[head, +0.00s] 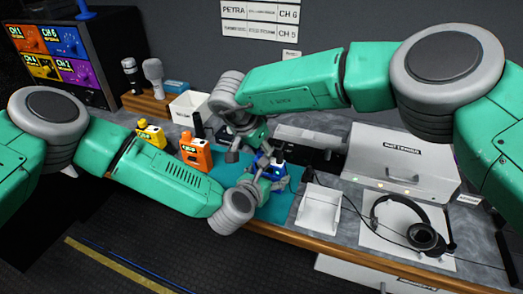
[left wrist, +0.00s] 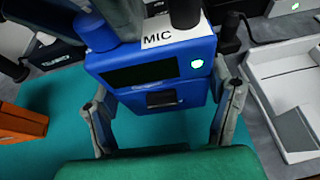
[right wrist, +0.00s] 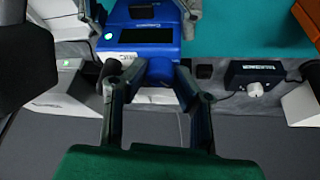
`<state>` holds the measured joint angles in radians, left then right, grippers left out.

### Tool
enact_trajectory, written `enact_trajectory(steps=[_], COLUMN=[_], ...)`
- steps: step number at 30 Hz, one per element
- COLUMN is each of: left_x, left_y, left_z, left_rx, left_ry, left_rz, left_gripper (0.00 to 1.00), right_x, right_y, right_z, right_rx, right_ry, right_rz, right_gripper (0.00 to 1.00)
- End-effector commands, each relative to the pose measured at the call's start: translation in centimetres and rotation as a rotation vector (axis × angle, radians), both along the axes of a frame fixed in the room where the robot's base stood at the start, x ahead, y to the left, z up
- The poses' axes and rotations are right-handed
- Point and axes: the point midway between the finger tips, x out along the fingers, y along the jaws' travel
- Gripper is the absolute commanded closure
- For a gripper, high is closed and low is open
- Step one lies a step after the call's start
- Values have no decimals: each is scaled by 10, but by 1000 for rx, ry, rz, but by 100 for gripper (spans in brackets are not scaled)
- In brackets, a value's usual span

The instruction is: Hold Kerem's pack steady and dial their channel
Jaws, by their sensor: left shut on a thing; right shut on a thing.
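The blue pack (head: 270,168) stands on the teal mat (head: 283,201), with a dark screen, a green light and a MIC label on top. My left gripper (head: 257,183) has its fingers on both sides of the pack's body; it also shows in the left wrist view (left wrist: 162,112). My right gripper (head: 252,148) comes from above; in the right wrist view (right wrist: 152,80) its fingertips close around the blue knob (right wrist: 160,70) on the pack's top. A black plug stands beside the knob. No reading shows on the dark screen (left wrist: 143,75). The name on the pack is unreadable.
An orange pack (head: 196,154) and a yellow pack (head: 151,135) stand to the left. A white tray (head: 319,210) and a headset (head: 415,222) lie to the right. A wall sign (head: 262,18) lists names and channels. A rack (head: 55,45) has coloured channel panels.

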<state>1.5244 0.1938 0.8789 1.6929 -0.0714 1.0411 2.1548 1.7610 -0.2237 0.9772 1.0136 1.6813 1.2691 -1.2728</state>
Motion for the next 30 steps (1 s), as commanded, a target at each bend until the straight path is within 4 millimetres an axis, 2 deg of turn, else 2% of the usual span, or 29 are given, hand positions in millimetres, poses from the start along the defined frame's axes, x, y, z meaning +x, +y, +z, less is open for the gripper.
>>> enact_trajectory(steps=[1,15,30], left_x=[-3,-4,-5], left_y=[-6,-8,-9], left_z=[0,1,1], left_rx=[-2,-3,-3], left_ry=[2,1,2], left_rz=[-15,-20,-21], left_gripper=[62,62,62], right_x=[-4,-1,1], right_y=[10,12,10], right_z=[-1,-1,0], right_rx=[15,13,7], right_ry=[4,-1,-2], right_rz=[-33,-421,-578], right_gripper=[100,100,100])
